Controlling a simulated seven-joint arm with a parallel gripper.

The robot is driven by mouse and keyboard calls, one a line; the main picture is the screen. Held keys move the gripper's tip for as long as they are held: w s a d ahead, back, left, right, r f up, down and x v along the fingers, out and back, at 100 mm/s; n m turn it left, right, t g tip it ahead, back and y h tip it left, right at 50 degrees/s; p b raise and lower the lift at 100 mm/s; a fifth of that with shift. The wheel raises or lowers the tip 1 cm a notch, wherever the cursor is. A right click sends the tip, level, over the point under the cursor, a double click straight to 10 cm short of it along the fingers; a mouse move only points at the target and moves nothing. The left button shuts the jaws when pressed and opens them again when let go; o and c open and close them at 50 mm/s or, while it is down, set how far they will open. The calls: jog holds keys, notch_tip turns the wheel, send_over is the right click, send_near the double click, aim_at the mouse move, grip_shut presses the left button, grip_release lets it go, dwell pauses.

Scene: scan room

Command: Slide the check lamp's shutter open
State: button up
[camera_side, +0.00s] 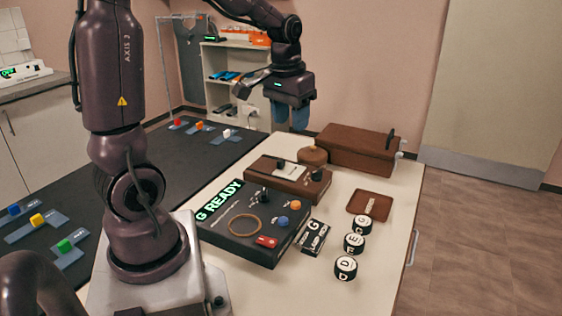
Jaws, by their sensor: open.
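My gripper (291,116) hangs in the air at the upper middle, behind and above the brown devices, apart from everything on the table. It is open and looks empty, with two bluish fingers pointing down. A low brown device (262,171) with a pale plate and dark knobs on top stands on the pale table. A black console (225,226) in front of it carries a lit "G READY" sign (219,200), knobs, a ring and a red part. I cannot tell for sure which part is the check lamp or its shutter, or how the shutter stands.
A round brown pot (313,155) and a long brown box (355,150) stand at the back of the table. A small brown tray (382,211), several lettered black pucks (354,243) and a labelled black card or block (314,238) lie right. A dark mat (150,165) spreads left.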

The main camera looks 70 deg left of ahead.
aim_at(280, 160)
jog(key=w+a+f+n, duration=0.15)
jog(key=a+f, duration=0.25)
jog(key=a, duration=0.4)
jog(key=w+a+f+n+g, duration=0.1)
jog(key=w+a+f, duration=0.15)
jog(key=a, duration=0.45)
jog(key=w+a+f+n, duration=0.1)
jog(key=a+f, duration=0.4)
jog(key=a, duration=0.3)
jog(key=shift+h, duration=0.3)
jog(key=f, duration=1.2)
jog(key=shift+d, duration=0.3)
grip_shut()
jog(key=shift+a, duration=0.1)
